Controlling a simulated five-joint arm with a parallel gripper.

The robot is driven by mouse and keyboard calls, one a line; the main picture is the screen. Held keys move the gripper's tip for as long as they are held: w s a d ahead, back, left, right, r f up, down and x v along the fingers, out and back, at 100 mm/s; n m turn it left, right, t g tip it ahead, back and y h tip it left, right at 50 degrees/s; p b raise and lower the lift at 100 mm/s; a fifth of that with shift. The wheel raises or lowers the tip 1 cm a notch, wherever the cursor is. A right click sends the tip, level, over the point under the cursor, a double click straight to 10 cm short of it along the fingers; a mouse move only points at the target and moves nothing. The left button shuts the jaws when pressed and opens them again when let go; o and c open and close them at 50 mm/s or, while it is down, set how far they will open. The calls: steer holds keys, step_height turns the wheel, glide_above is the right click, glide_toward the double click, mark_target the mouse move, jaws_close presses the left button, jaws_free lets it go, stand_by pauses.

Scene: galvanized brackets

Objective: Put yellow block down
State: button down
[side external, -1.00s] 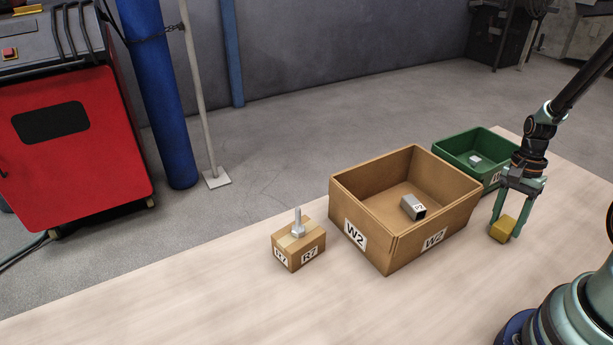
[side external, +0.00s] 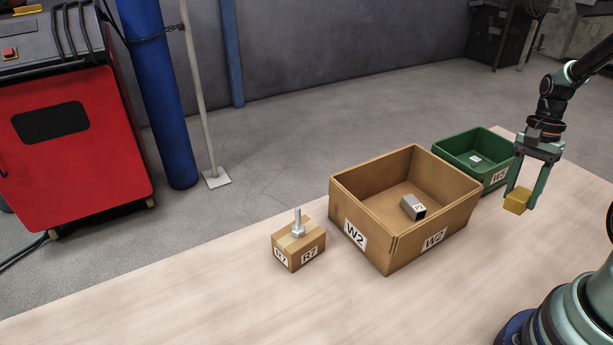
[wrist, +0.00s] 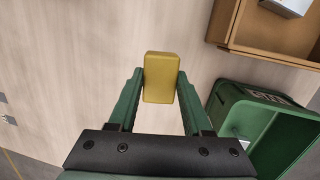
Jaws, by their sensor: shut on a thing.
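The yellow block (side external: 517,201) is between the fingertips of my gripper (side external: 524,196), which is shut on it. In the side external view the block hangs above the table, to the right of the large brown box and in front of the green bin. The wrist view shows the yellow block (wrist: 160,77) gripped between the two green fingers of my gripper (wrist: 160,85). Bare table shows around the block there.
The brown W2 box (side external: 362,205) holds a grey metal piece (side external: 412,207). The green bin (side external: 497,177) behind it holds a small light piece (side external: 475,159). A small R7 carton (side external: 299,251) with a bolt (side external: 298,224) on top stands left. The front table is clear.

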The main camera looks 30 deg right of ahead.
step_height(320, 180, up, 11)
steer(key=w+a+n+h, duration=0.1)
steer(key=w+a+n, duration=0.55)
steer(key=a, duration=0.35)
steer(key=w+a+n, duration=0.5)
steer(key=w+a, duration=0.3)
steer(key=a, duration=0.3)
step_height(320, 180, up, 9)
steer(key=w+n, duration=0.1)
steer(key=n, duration=0.1)
steer(key=s+f+n, duration=0.3)
steer(key=s+f, duration=0.2)
steer(key=f, duration=0.6)
steer(key=shift+d+n, duration=0.15)
steer(key=shift+n, duration=0.2)
step_height(320, 180, up, 3)
steer(key=m+y, duration=0.1)
steer(key=m, duration=1.6)
glide_above(522, 193)
steer(key=shift+f, duration=0.15)
